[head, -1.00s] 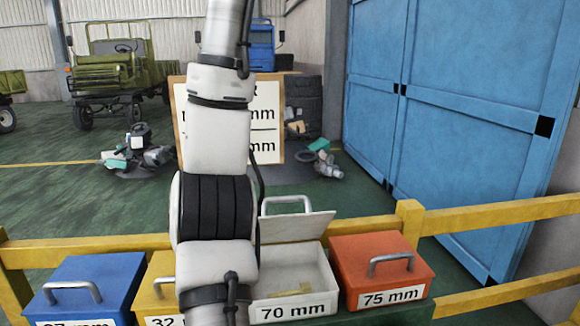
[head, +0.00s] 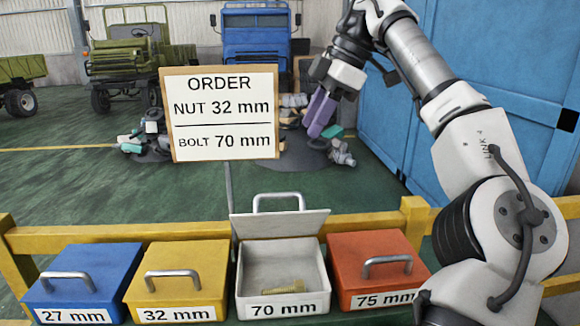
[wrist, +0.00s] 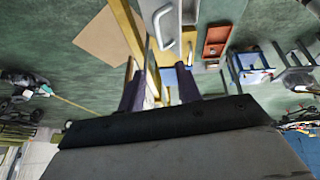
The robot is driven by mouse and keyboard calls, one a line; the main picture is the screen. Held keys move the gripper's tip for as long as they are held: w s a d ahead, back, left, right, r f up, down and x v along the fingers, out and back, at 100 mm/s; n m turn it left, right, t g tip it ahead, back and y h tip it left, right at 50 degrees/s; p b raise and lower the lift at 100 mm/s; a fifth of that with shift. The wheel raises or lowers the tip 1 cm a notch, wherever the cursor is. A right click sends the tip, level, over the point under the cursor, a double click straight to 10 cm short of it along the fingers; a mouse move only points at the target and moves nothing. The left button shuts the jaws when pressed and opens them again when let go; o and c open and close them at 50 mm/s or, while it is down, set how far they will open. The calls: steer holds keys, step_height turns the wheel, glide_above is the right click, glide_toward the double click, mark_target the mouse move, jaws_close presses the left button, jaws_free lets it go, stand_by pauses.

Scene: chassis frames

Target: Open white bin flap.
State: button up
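The white bin (head: 322,270), labelled 70 mm, stands between the yellow and red bins. Its flap (head: 280,224) is raised and leans back, with the grey handle (head: 278,196) at its top edge. A brass-coloured bolt (head: 284,286) lies inside the bin. My gripper (head: 321,112) hangs in the air, higher in the picture than the white bin and to the right of the order board. Its purple fingers are apart in the wrist view (wrist: 161,92), with nothing held between them. The gripper is clear of the flap.
The blue bin (head: 88,270), yellow bin (head: 185,262) and red bin (head: 378,250) have closed lids. A yellow rail (head: 120,243) runs behind the bins. The order board (head: 220,150) reads nut 32 mm, bolt 70 mm. A blue door (head: 500,60) stands at right.

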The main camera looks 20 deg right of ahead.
steer(key=d, duration=0.2)
steer(key=p, duration=0.1)
glide_toward(279, 215)
steer(key=shift+m+h, duration=0.3)
steer(key=shift+m, duration=0.1)
steer(key=w+f, duration=0.1)
steer(key=w, duration=0.1)
steer(key=w+f, duration=0.1)
steer(key=f, duration=0.1)
steer(key=w+d+f, duration=0.1)
steer(key=w+f, duration=0.1)
steer(key=shift+w+f, duration=0.2)
steer(key=shift+w, duration=0.15)
jaws_close()
